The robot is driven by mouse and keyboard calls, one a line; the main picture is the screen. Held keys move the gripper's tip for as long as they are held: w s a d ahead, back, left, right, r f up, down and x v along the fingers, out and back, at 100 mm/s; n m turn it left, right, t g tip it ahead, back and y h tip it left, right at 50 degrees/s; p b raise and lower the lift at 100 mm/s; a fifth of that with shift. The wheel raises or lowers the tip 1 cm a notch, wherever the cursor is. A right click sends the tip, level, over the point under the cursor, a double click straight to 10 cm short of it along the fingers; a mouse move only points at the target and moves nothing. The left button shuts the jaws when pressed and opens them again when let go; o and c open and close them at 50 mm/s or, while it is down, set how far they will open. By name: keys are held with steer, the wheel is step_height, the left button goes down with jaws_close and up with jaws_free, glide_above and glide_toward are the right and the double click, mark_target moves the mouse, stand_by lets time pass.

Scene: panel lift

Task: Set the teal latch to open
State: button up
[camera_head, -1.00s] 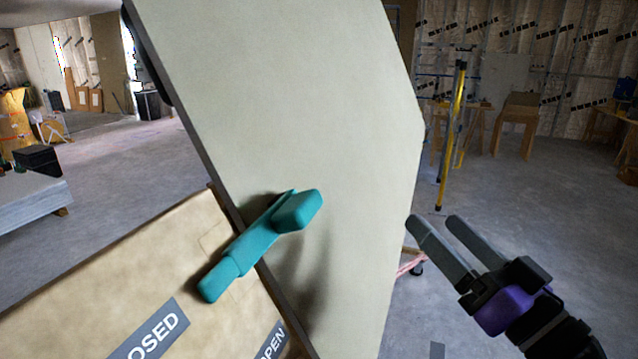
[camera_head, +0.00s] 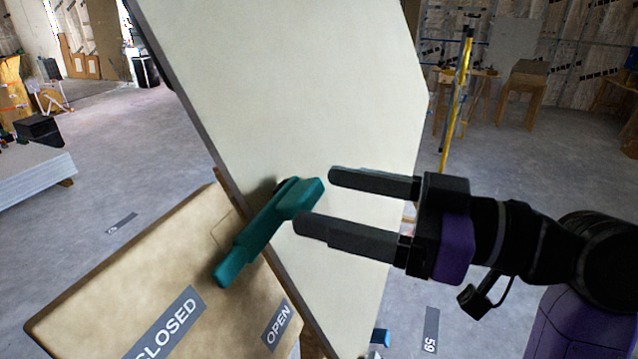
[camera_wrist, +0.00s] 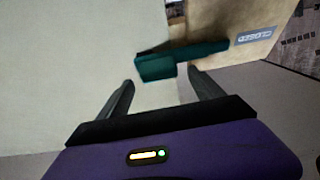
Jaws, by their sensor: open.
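The teal latch (camera_head: 262,233) lies diagonally across the edge where the pale panel (camera_head: 300,100) meets the tan box (camera_head: 130,270). Its thicker end is at the upper right over the panel, and its lower left end is over the box, above the CLOSED label (camera_head: 165,325). The OPEN label (camera_head: 278,324) is to the right of that. My gripper (camera_head: 312,200) is open, its two fingers pointing left on either side of the latch's thick end, apparently not touching it. In the wrist view the latch (camera_wrist: 180,60) spans ahead of the open fingers.
A yellow-legged stand (camera_head: 457,95) and a wooden bench (camera_head: 525,90) stand at the back right. A pale stack of sheets (camera_head: 35,175) lies at the left. Open concrete floor surrounds the panel.

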steer(key=shift+x, duration=1.15)
jaws_close()
